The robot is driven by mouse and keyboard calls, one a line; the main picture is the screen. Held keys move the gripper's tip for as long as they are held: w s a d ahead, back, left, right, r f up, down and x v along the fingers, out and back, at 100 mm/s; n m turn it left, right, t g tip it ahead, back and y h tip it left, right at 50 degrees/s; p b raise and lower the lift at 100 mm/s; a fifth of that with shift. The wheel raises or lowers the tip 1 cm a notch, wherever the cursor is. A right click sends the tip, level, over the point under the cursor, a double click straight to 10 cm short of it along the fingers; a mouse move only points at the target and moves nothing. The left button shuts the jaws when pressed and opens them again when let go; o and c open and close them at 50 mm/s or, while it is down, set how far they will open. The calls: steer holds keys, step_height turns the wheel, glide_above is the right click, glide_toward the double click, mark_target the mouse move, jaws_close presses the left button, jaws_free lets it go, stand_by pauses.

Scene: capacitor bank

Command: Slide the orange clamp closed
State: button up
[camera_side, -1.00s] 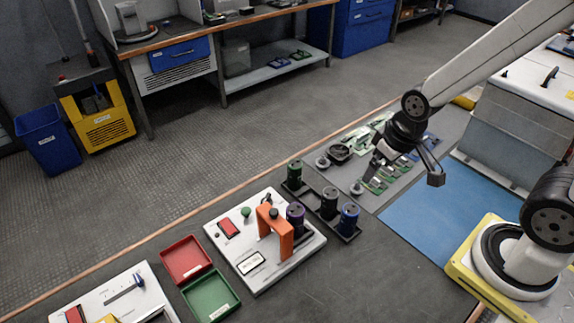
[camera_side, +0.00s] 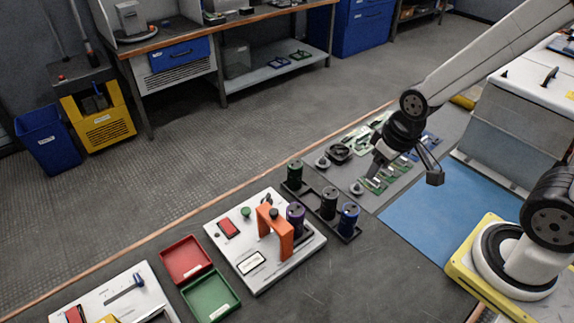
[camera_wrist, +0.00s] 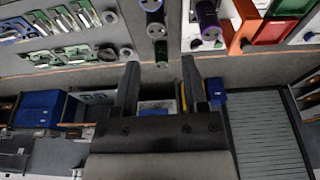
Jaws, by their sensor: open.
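The orange clamp (camera_side: 275,232) is an arch standing on a white board (camera_side: 245,284) in the side view. A purple capacitor (camera_side: 296,216) stands upright right beside it; I cannot tell whether they touch. In the wrist view the orange clamp (camera_wrist: 241,22) shows at the upper right, with the purple capacitor (camera_wrist: 208,22) to its left. My gripper (camera_side: 405,176) is above the circuit boards, to the right of the clamp and well apart from it. In the wrist view my gripper's two fingers (camera_wrist: 162,80) are spread with nothing between them.
A dark rack (camera_side: 337,224) holds green, black and blue capacitors, between the clamp's board and my gripper. Red (camera_side: 186,259) and green (camera_side: 210,296) trays lie left of the board. A blue mat (camera_side: 440,215) is clear. Circuit boards (camera_side: 372,184) lie below my gripper.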

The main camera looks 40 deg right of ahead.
steer(key=w+a+n+g, duration=0.1)
steer(key=w+a+n, duration=0.7)
steer(key=w+n, duration=0.1)
steer(key=n+g, duration=0.2)
steer(key=n, duration=0.7)
glide_above(274, 211)
step_height(274, 211, down, 3)
steer(key=shift+f, duration=0.1)
steer(key=shift+f, duration=0.15)
steer(key=shift+f, duration=4.25)
jaws_close()
